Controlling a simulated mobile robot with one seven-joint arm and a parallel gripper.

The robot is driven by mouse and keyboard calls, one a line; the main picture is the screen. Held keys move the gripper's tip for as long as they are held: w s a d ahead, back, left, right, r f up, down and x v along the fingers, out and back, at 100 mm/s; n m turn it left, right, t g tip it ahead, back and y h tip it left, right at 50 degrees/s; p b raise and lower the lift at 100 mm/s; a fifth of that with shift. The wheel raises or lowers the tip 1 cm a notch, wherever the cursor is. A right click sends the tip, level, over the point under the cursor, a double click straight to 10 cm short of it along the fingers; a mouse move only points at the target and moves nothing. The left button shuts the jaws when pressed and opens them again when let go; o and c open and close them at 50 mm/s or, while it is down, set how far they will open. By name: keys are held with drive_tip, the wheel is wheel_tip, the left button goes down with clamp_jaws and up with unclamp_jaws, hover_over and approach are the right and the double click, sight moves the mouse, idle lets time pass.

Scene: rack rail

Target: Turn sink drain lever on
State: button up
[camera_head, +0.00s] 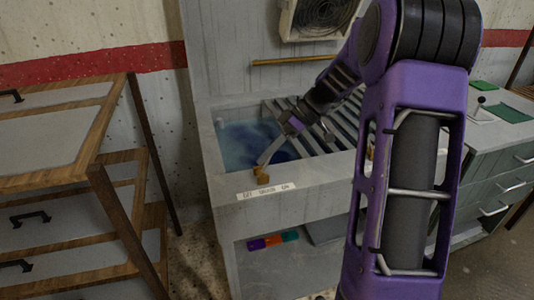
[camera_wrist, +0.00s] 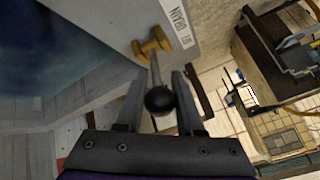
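The drain lever shows in the wrist view as a brass pivot (camera_wrist: 152,44) on the sink's pale front face, with a thin rod ending in a black ball knob (camera_wrist: 160,100). My gripper (camera_wrist: 160,98) has one finger on each side of the knob, with no clear gap seen, so it appears shut on it. In the head view the brass pivot (camera_head: 261,174) is at the sink's front edge, above a printed label strip (camera_head: 266,191). My gripper (camera_head: 273,150) reaches down to it there. The knob is not clear in the head view.
The grey sink (camera_head: 208,150) holds blue water, with slats over its right part. A wooden-framed drawer unit (camera_head: 55,130) stands at left, and a counter with drawers (camera_head: 500,160) at right. Coloured blocks (camera_head: 272,241) lie on the shelf below the sink.

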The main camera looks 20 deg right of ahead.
drive_tip(key=o, duration=0.4)
drive_tip(key=p+v, duration=0.2)
drive_tip(key=v, duration=1.5)
drive_tip(key=shift+d+r+p, duration=0.15)
drive_tip(key=shift+r+p, duration=0.05)
drive_tip(key=shift+p, duration=0.2)
